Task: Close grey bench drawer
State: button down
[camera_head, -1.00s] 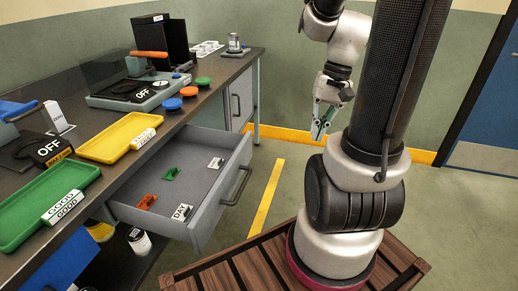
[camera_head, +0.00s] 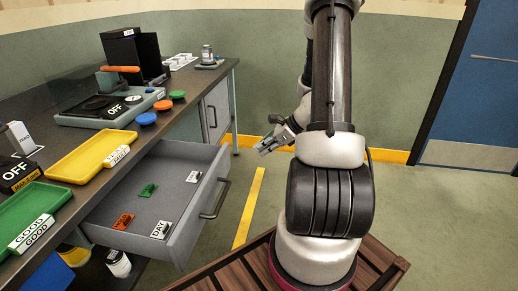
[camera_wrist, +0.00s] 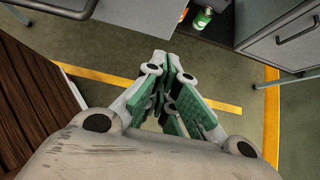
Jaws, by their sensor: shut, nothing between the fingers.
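The grey bench drawer (camera_head: 172,232) is pulled out from under the bench, its dark bar handle (camera_head: 215,199) on the front. Inside lie a green piece (camera_head: 148,190), an orange piece (camera_head: 123,221) and small white labelled tags (camera_head: 160,229). My gripper (camera_head: 262,148) is shut and empty, beyond the drawer's far front corner and apart from it. In the wrist view, my gripper (camera_wrist: 172,100) points over the floor; part of a grey front with a bar handle shows at top left, and another grey front with a handle shows at top right.
The bench top (camera_head: 115,155) carries a yellow tray (camera_head: 80,158), a green tray (camera_head: 30,212), coloured round caps and a grey device. A grey cupboard (camera_head: 216,110) stands beyond the drawer. Open floor with a yellow line (camera_head: 249,208) lies right of the drawer.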

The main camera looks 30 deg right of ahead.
jog(key=shift+w+a+f, duration=0.85)
jog(key=shift+w+a, duration=0.25)
jog(key=shift+w+a+f, duration=0.85)
jog(key=shift+w+a, duration=0.2)
jog(key=shift+w+a+f, duration=0.85)
jog(key=shift+w+a, duration=0.25)
jog(key=shift+w+a, duration=0.1)
jog(key=shift+a, duration=0.05)
send_over(168, 166)
jog(key=w+d, duration=0.2)
jog(key=d, duration=0.2)
jog(key=shift+d, duration=0.1)
jog(key=shift+w+a, duration=0.4)
jog(key=shift+w, duration=0.05)
jog(key=shift+w+a+r, duration=0.1)
